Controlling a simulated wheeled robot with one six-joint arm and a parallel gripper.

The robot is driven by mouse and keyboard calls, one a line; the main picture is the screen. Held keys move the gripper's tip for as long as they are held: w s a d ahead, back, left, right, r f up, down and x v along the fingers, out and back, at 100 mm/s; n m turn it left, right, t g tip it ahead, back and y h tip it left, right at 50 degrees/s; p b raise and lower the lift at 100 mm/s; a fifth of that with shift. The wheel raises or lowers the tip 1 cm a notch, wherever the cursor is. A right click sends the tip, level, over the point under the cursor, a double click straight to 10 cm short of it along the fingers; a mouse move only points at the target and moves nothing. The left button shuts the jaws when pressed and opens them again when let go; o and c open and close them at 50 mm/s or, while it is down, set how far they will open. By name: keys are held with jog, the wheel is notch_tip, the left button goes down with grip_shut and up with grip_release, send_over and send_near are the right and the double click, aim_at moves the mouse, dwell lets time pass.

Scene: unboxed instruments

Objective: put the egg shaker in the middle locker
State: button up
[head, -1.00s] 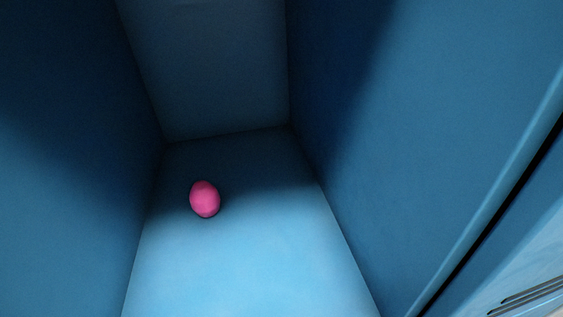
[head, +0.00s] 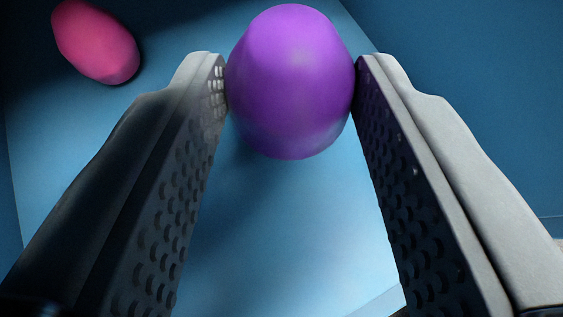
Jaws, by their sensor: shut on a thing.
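A purple egg shaker (head: 291,85) is held between the two fingertips of my gripper (head: 291,80) in the head view. My gripper is shut on it, with one finger on each side. The egg is inside a blue locker (head: 290,240), over its light blue floor. A shadow lies on the floor below the egg; I cannot tell whether the egg touches the floor. I cannot tell from this view which locker of the row this is.
A pink egg-shaped thing (head: 96,42) lies on the locker floor at the upper left, apart from my gripper. The right wall (head: 470,70) stands beside the right finger. Floor between and below the fingers is clear.

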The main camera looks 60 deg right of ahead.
jog(key=shift+f, duration=2.4)
jog(key=shift+f, duration=0.1)
jog(key=o, duration=1)
jog(key=v, duration=0.7)
jog(key=shift+s+a+r, duration=0.15)
jog(key=shift+a+r, duration=0.05)
